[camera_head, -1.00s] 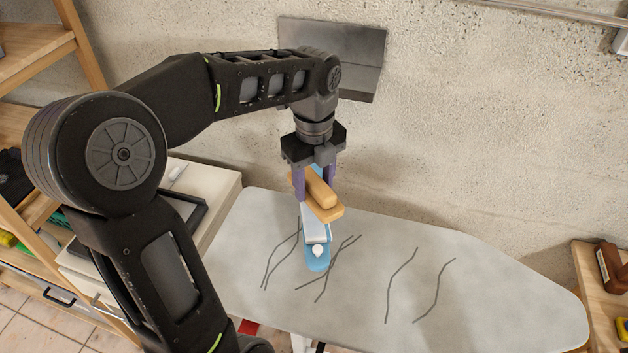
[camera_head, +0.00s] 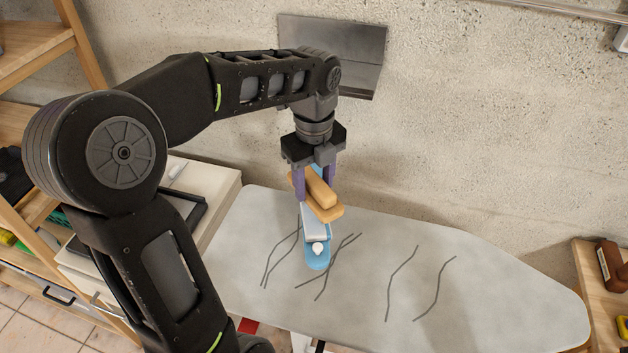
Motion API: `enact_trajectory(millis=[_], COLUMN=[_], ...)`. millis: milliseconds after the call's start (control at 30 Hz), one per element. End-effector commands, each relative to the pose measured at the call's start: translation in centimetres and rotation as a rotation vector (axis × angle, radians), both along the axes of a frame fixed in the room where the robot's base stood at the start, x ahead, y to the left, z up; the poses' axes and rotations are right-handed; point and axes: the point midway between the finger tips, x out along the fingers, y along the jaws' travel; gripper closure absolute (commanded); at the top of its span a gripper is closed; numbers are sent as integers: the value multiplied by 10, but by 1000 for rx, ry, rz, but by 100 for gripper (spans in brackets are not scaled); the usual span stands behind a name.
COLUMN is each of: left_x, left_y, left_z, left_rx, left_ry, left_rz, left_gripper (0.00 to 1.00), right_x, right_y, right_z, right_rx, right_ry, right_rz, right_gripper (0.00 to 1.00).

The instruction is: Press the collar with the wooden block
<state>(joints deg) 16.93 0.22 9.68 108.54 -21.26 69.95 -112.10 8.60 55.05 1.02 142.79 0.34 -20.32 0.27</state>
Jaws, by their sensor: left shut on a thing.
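My left gripper (camera_head: 314,185) points down over the left part of the ironing board (camera_head: 480,300). It is shut on the wooden block (camera_head: 322,192), a tan piece with a wider lower plate. Directly below and in front of the block lies a blue and white strip-like piece (camera_head: 318,258) with a white knob at its near end; it may be the collar. Part of it is hidden under the block. I cannot tell whether the block touches it. My right gripper is not in view.
Dark wavy lines mark the grey board cover on both sides of the blue piece. The board's right half is clear. A concrete wall with a metal plate (camera_head: 345,50) stands behind. Wooden shelves (camera_head: 40,55) are at left, and a small wooden table (camera_head: 598,262) with a brown bottle at right.

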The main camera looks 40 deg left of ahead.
Motion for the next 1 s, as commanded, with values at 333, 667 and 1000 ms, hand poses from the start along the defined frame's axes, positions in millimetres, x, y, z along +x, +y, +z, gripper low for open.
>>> enact_trajectory(millis=[333,667,1000], left_x=[0,0,0], left_y=[0,0,0], left_z=[-10,-18,-26], left_rx=[0,0,1], left_ry=[0,0,-1], left_rz=[0,0,0], left_gripper=[89,89,89], right_x=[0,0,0], right_y=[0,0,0], right_z=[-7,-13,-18], right_rx=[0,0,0], right_ry=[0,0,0], right_rz=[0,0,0], right_gripper=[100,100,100])
